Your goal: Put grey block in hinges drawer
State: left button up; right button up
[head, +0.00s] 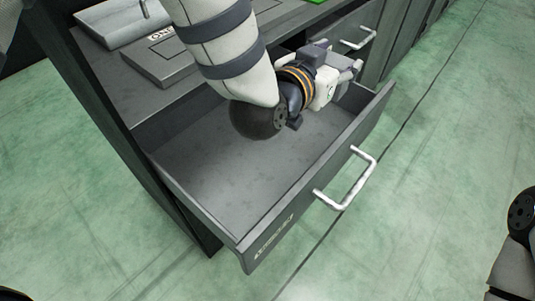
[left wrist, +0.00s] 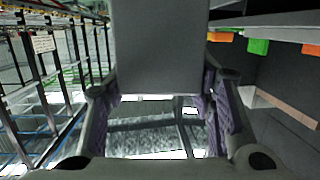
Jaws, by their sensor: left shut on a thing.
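The open grey drawer (head: 245,165) is pulled out of the dark cabinet, and its visible floor is bare. The label on its front is too small to read. My left gripper (head: 345,68) is over the far right part of this drawer, near its right side wall. In the left wrist view its two fingers (left wrist: 160,105) are shut on the grey block (left wrist: 160,45), a plain dark grey slab that extends past the top of the picture.
A silver handle (head: 347,180) projects from the drawer front. Another drawer with a handle (head: 357,37) is partly open behind it to the right. A grey box (head: 165,62) with lettering lies on the cabinet top. The green floor in front is clear.

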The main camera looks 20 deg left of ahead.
pick_arm(q)
jog(key=w+d+f+h+b, duration=0.1)
jog(key=w+d+f, duration=0.1)
jog(key=d, duration=0.2)
jog(key=shift+m+g, duration=0.3)
jog(key=shift+m, duration=0.1)
jog(key=s+a+f, duration=0.2)
jog(key=a+f, duration=0.2)
jog(key=s+a+f+b, duration=0.1)
jog(key=s+a+f, duration=0.1)
jog(key=a+f, duration=0.2)
jog(key=s+a+f+b, duration=0.1)
jog(key=s+a+f, duration=0.1)
jog(key=a+f, duration=0.2)
jog(key=shift+s+a+f, duration=0.2)
jog(key=shift+s+f, duration=0.05)
jog(key=shift+f, duration=0.05)
jog(key=shift+r, duration=0.15)
pick_arm(e)
jog(key=shift+g, duration=0.5)
jog(key=x, duration=0.4)
jog(key=shift+s+f, duration=0.2)
jog(key=shift+s, duration=0.05)
pick_arm(q)
jog(key=shift+f, duration=0.6)
pick_arm(e)
jog(key=shift+s+f, duration=0.1)
jog(key=shift+f, duration=0.05)
